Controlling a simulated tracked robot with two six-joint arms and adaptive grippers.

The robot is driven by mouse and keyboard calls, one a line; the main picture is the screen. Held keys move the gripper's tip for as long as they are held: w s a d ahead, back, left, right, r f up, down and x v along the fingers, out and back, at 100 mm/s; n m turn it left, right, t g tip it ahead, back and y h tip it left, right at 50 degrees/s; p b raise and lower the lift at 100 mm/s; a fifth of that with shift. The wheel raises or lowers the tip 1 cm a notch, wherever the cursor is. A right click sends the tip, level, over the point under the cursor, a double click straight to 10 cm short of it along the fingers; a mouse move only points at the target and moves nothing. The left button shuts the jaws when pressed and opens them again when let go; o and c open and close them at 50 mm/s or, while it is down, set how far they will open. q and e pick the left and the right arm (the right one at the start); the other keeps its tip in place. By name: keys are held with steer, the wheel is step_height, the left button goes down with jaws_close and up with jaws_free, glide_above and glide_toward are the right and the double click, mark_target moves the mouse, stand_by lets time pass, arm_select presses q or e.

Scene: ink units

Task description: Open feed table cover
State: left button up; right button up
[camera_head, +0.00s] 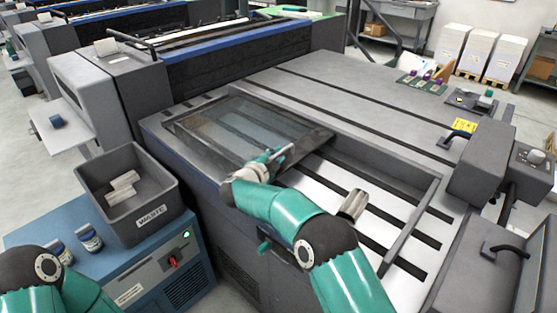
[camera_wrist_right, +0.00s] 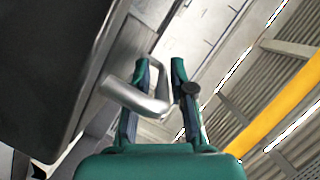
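The feed table cover is a clear panel in a dark frame (camera_head: 185,122), over the left part of the feed table (camera_head: 322,186) in the head view. The table's right part, with white and dark strips, shows bare. My right gripper (camera_head: 279,153) is at the cover's near right edge, at a pale metal handle. The right gripper (camera_wrist_right: 160,75) stays spread there, not clamped. My left arm shows at the lower left, its gripper out of view.
A grey waste bin (camera_head: 93,176) with pale blocks stands on a blue cabinet (camera_head: 135,252), beside small jars (camera_head: 90,238). A grey control box (camera_head: 480,160) stands at the right.

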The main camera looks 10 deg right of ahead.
steer(key=v, duration=1.1)
steer(key=shift+s+a, duration=0.25)
steer(key=shift+s, duration=0.05)
